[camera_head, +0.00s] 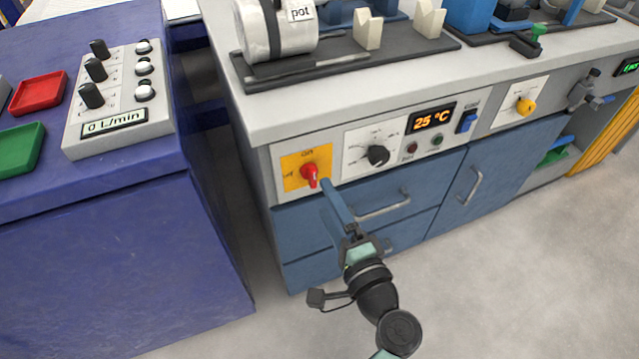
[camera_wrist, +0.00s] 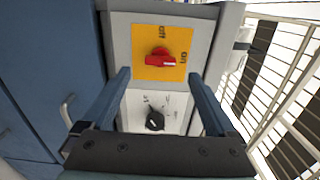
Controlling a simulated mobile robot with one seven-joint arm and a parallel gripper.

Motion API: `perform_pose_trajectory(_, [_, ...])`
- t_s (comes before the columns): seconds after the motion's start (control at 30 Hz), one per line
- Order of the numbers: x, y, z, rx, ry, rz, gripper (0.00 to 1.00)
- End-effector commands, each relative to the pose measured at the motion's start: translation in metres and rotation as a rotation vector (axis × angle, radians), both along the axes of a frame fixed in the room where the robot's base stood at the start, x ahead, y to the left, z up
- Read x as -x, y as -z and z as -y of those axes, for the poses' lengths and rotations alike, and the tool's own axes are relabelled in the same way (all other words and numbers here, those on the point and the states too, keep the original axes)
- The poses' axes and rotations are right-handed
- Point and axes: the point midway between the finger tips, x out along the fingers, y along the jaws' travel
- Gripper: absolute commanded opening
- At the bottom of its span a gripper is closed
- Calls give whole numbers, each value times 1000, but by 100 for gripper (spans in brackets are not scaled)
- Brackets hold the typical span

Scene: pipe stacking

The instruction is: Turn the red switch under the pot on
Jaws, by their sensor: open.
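The red switch (camera_head: 311,175) sits on a yellow plate (camera_head: 293,179) at the left end of the grey cabinet front, below the pot (camera_head: 283,32). The wrist view also shows the red switch (camera_wrist: 160,58) on its yellow plate, with "off" and "on" printed around it. My gripper (camera_head: 327,183) is just in front of the switch in the head view. In the wrist view my gripper (camera_wrist: 160,75) is open and empty, with its two blue fingers spread to either side below the switch. I cannot tell whether a finger touches the switch.
A black knob (camera_head: 378,156) is right of the switch, beside a display reading 25 °C (camera_head: 433,118). Drawer handles (camera_head: 383,208) stick out below. Floor lies open in front.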

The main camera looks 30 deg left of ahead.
Motion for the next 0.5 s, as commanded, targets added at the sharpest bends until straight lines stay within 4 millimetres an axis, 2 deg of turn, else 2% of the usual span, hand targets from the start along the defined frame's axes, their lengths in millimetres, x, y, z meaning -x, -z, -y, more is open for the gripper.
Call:
perform_pose_trajectory(0.03, [7,-1,11,0,5,-3,92])
perform_pose_trajectory(0.2, [29,-1,37,0,3,-3,92])
perform_pose_trajectory(0.33, [39,-1,51,-1,2,-1,92])
perform_pose_trajectory(0.5, [45,0,57,0,0,-1,92])
